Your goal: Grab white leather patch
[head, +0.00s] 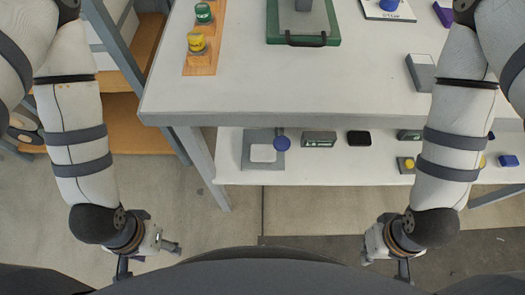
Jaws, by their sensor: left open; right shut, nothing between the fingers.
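A small white square piece (262,153) lies on a grey plate (250,137) on the lower shelf, left of the middle. It may be the white leather patch, but I cannot tell its material. A round blue knob (281,143) is at its right side. My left gripper (168,247) is open and empty, low at the left, apart from the table and shelf. My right gripper (371,257) is shut and empty, low at the right, in front of the shelf. The fingers of both are small and partly hidden in this view.
The upper tabletop (200,95) overhangs the back of the lower shelf (320,172). A green-edged board (325,28) and a wooden strip (199,62) with yellow and green knobs are on top. A grey block (319,139) and black block (359,138) share the shelf.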

